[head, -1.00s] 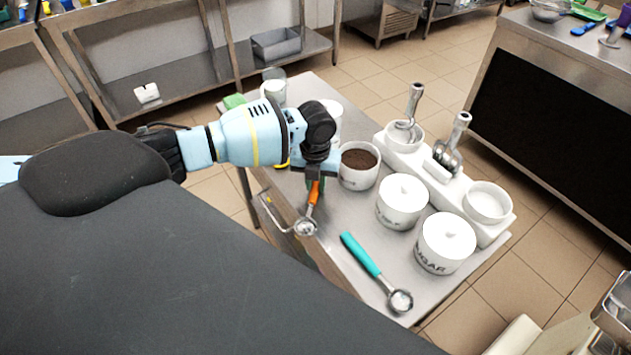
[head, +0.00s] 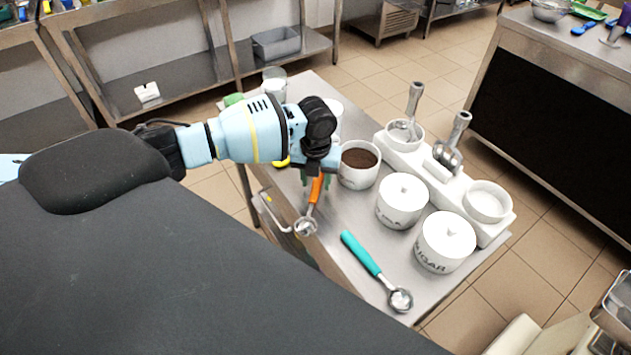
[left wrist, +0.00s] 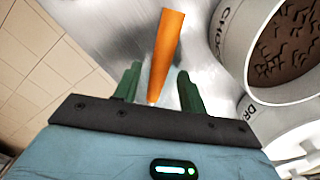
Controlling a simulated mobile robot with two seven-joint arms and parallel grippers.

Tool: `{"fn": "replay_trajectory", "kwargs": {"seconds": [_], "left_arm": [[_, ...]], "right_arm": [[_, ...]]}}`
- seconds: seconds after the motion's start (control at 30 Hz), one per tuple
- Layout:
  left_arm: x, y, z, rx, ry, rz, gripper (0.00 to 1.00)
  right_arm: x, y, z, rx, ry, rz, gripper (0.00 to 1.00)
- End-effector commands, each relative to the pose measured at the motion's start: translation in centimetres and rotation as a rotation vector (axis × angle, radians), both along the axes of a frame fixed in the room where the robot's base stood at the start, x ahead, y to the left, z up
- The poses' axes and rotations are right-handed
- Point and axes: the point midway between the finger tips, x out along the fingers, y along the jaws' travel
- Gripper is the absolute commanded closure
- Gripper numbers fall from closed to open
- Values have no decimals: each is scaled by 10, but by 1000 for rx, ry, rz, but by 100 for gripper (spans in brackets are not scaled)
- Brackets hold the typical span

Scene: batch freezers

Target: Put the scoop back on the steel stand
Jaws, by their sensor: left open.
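A scoop with an orange handle (head: 316,188) and a round steel bowl (head: 305,227) lies at the near left edge of the steel stand (head: 345,215). My left gripper (head: 317,178) is over its handle end with green fingers apart. In the left wrist view the orange handle (left wrist: 168,45) shows between and beyond the open fingers (left wrist: 159,85); I cannot tell whether they touch it. The scoop's bowl is out of that view. A second scoop with a teal handle (head: 361,254) lies on the stand farther right. My right gripper is not in view.
An open tub of brown bits (head: 359,158) stands close right of my left gripper, also in the left wrist view (left wrist: 283,55). A bent metal bar (head: 270,212) juts from the near edge.

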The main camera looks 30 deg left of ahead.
Motion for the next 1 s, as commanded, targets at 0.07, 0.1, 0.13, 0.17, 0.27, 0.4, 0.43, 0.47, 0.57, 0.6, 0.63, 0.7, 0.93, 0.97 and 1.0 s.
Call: {"fn": "replay_trajectory", "kwargs": {"seconds": [0.07,0.1,0.13,0.17,0.27,0.4,0.43,0.47,0.57,0.6,0.63,0.7,0.93,0.97,1.0], "left_arm": [[1,1,15,1,-4,0,58],[1,0,22,0,-5,0,58],[1,0,29,0,-6,0,58],[1,0,35,-1,-6,0,58],[0,0,56,0,-5,-1,58],[0,0,82,0,-4,1,58],[-1,0,86,0,-4,0,58],[-1,-1,90,-1,-4,0,58],[-1,-1,101,0,-2,1,58],[-1,-1,104,-1,-1,1,58],[-1,0,106,-1,-1,1,58],[-2,-1,109,-1,0,0,58],[-2,-1,111,0,1,0,58],[-2,-1,111,0,1,0,58],[-2,-1,111,0,1,0,58]], "right_arm": [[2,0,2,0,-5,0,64],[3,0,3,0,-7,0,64],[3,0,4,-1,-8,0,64],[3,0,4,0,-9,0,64],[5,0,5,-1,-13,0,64],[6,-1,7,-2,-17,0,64],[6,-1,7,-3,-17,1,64],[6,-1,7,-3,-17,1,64],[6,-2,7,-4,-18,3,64],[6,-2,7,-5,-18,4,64],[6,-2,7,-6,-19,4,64],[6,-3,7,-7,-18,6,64],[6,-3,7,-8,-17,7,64],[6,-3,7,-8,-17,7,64],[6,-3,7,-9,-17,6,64]]}}
